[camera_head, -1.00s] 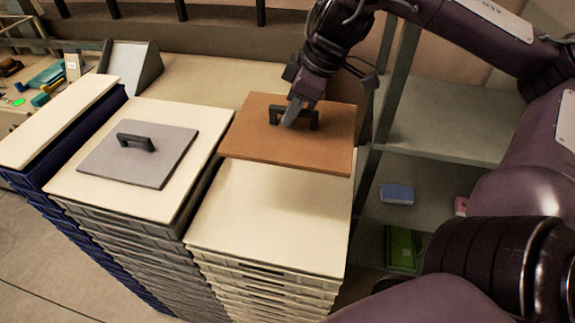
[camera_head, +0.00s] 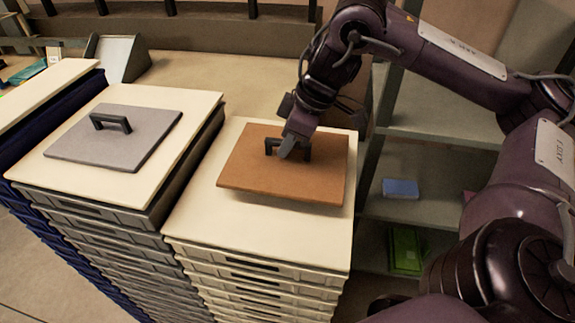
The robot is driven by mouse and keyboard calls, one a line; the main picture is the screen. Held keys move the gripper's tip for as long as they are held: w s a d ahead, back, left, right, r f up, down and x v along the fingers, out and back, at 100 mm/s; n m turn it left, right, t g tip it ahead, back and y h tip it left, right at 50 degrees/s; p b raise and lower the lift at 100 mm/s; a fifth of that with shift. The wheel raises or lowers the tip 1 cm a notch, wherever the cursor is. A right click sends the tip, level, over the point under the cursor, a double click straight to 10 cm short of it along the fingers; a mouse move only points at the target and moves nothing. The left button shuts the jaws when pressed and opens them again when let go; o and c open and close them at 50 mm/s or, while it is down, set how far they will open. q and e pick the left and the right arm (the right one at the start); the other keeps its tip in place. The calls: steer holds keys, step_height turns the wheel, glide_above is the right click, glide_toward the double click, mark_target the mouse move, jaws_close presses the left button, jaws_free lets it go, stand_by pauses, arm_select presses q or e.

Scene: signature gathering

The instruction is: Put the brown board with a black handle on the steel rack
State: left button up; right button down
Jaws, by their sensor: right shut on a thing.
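The brown board (camera_head: 285,183) with a black handle is over the cream top (camera_head: 200,207) of the right-hand stack of trays. It looks nearly level; I cannot tell whether it touches that top or is held just above it. My right gripper (camera_head: 289,148) comes down from above and is shut on the board's black handle (camera_head: 304,146), hiding part of it. The steel rack (camera_head: 436,147), with grey shelves, stands to the right of the stack, partly hidden by my right arm. My left gripper is not in view.
A grey board (camera_head: 118,140) with a black handle lies on the middle stack's cream top (camera_head: 200,97). A blue stack (camera_head: 62,125) stands at left. On the rack's lower shelves are a blue item (camera_head: 400,188) and a green item (camera_head: 405,250). The upper visible shelf has clear room.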

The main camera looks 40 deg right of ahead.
mark_target(288, 157)
steer(key=shift+f+b, duration=0.55)
steer(key=shift+f, duration=1.6)
steer(key=c, duration=1.5)
jaws_free()
steer(key=shift+o, duration=0.2)
